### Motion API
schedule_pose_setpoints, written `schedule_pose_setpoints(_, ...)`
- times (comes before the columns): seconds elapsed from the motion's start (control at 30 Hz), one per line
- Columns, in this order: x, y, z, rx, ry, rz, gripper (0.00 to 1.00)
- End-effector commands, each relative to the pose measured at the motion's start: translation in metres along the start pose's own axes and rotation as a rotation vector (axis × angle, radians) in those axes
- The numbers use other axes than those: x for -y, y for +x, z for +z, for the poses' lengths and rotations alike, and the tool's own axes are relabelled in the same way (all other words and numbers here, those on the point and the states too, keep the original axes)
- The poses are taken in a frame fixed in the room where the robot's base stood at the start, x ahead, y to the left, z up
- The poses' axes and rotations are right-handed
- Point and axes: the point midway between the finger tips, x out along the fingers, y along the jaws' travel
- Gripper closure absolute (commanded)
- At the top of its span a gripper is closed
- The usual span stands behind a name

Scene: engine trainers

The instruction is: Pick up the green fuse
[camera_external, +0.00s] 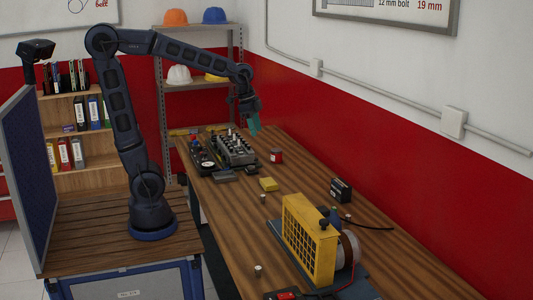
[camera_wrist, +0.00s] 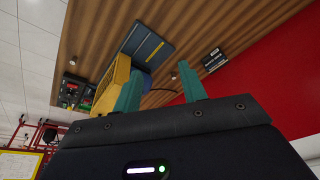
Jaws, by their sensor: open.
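I cannot make out a green fuse for sure in either view. Small green patches (camera_wrist: 70,104) show on a dark panel with red parts (camera_wrist: 75,90) at the left of the wrist view, too small to identify. My gripper (camera_external: 254,124) is raised above the far part of the wooden bench in the external view. Its two teal fingers stand apart in the wrist view (camera_wrist: 160,85), with nothing held between them. The wrist view looks along the bench toward the yellow guarded machine (camera_wrist: 112,86), which is partly behind the left finger.
An engine block trainer (camera_external: 234,149), red can (camera_external: 276,156), yellow box (camera_external: 268,184) and black box (camera_external: 341,190) stand on the bench (camera_external: 225,225). The yellow guard (camera_external: 309,240) stands at the near end. A red wall (camera_external: 400,180) bounds the right side.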

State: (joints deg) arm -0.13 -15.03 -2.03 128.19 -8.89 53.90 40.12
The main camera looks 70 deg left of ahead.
Motion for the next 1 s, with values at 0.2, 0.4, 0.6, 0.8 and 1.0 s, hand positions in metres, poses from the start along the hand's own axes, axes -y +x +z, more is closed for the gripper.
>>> schedule_pose_setpoints(0.2,0.024,0.035,-0.048,0.014,0.175,0.065,0.58)
schedule_pose_setpoints(0.4,0.044,0.073,-0.088,0.011,0.334,0.125,0.58)
schedule_pose_setpoints(0.6,0.062,0.118,-0.124,-0.003,0.488,0.186,0.58)
schedule_pose_setpoints(0.8,0.078,0.169,-0.157,-0.029,0.640,0.244,0.58)
schedule_pose_setpoints(1.0,0.091,0.226,-0.185,-0.066,0.786,0.301,0.58)
